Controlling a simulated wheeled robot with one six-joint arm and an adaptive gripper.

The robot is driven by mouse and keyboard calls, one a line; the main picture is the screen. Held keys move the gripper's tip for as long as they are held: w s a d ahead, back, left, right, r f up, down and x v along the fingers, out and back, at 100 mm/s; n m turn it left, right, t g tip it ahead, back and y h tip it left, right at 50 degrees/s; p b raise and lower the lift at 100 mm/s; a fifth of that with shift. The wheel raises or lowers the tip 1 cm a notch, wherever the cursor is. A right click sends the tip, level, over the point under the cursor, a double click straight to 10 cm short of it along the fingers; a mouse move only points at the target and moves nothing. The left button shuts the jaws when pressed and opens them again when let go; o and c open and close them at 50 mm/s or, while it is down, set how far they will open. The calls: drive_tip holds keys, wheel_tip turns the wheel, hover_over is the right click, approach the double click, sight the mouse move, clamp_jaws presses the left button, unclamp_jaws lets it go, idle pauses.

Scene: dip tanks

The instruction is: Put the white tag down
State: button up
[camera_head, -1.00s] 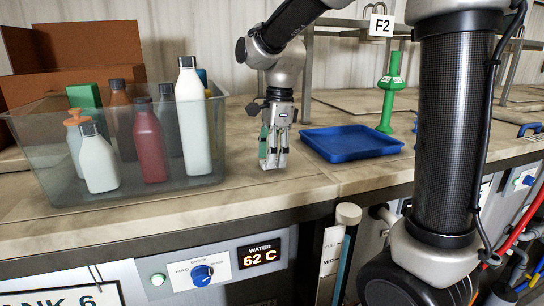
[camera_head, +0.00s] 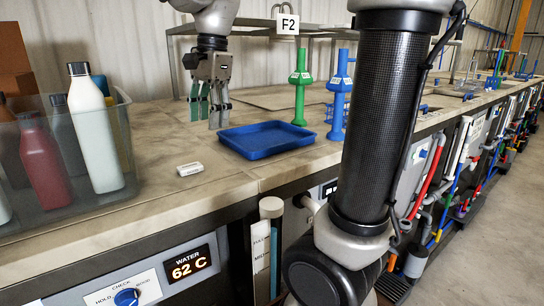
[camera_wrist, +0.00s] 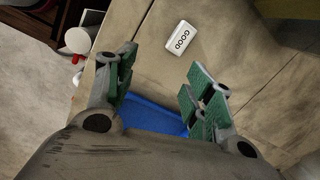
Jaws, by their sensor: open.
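The white tag (camera_head: 190,169) lies flat on the worktop, left of the blue tray and near the counter's front part. In the wrist view my gripper (camera_wrist: 160,80) also shows open, with green finger pads.
The blue tray (camera_head: 266,140) sits right of the tag, and part of it shows under my gripper in the wrist view. A clear bin (camera_head: 122,150) of bottles stands at left. Green (camera_head: 300,86) and blue (camera_head: 339,95) stands rise behind the tray. Bare worktop surrounds the tag.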

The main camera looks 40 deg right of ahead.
drive_tip(key=s+d+f+n+t, duration=0.1)
drive_tip(key=s+d+f+n, duration=0.2)
drive_tip(key=s+n, duration=0.2)
drive_tip(key=s+d+f+n+t+h, duration=0.1)
drive_tip(key=s+d+f+n, duration=0.2)
drive_tip(key=s, duration=0.3)
drive_tip(key=s+d+f+n+t, duration=0.1)
drive_tip(key=s+d+f+n, duration=0.1)
drive_tip(key=s+n, duration=0.3)
drive_tip(key=shift+s+d+f+n+t, duration=0.3)
drive_tip(key=shift+s+d+f+n, duration=0.1)
drive_tip(key=shift+d+n, duration=0.45)
drive_tip(key=shift+c, duration=0.2)
